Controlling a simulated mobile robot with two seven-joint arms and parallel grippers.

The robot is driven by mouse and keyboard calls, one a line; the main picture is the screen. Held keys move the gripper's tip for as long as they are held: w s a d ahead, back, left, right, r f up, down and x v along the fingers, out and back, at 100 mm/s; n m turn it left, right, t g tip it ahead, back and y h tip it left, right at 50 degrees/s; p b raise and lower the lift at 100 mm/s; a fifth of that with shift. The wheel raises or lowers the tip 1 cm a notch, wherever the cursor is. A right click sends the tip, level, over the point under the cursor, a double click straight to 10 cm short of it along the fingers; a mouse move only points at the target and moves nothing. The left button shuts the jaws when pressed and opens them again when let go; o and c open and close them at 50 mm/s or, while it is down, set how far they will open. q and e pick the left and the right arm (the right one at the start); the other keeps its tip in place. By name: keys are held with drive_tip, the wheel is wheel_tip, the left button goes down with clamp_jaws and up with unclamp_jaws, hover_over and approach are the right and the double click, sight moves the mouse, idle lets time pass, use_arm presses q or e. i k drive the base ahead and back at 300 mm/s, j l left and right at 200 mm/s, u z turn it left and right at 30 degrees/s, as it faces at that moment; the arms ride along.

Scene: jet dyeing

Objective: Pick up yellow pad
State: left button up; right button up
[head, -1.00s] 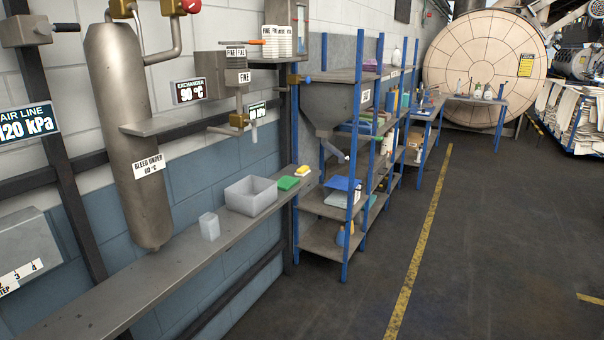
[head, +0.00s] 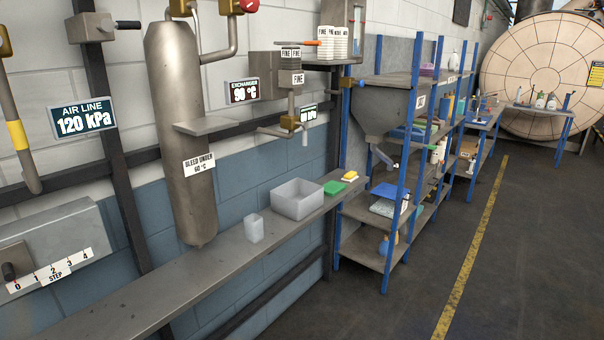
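A small yellow pad (head: 350,175) with a pale underside lies at the far end of the grey wall shelf (head: 130,305). A green pad (head: 334,187) lies just to the left of it. A grey open bin (head: 297,199) stands to the left of the green pad. Neither of my grippers shows in the head view.
A small pale cup (head: 254,228) stands on the shelf near the bin. A metal cylinder (head: 185,140) hangs above the shelf. A blue-post rack (head: 388,215) with several items stands beyond the yellow pad. The floor (head: 390,305) at the right is clear up to the yellow line.

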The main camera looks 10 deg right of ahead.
sight(350, 176)
drive_tip(key=i+l+u, duration=0.25)
drive_tip(key=i+l, duration=0.15)
drive_tip(key=i+l+u, duration=0.3)
drive_tip(key=i+l, duration=0.25)
drive_tip(key=l, duration=0.15)
drive_tip(key=i+l+u, duration=0.1)
drive_tip(key=i+l, duration=0.15)
drive_tip(key=l, duration=0.15)
drive_tip(key=i+l, duration=0.25)
drive_tip(key=l, duration=0.15)
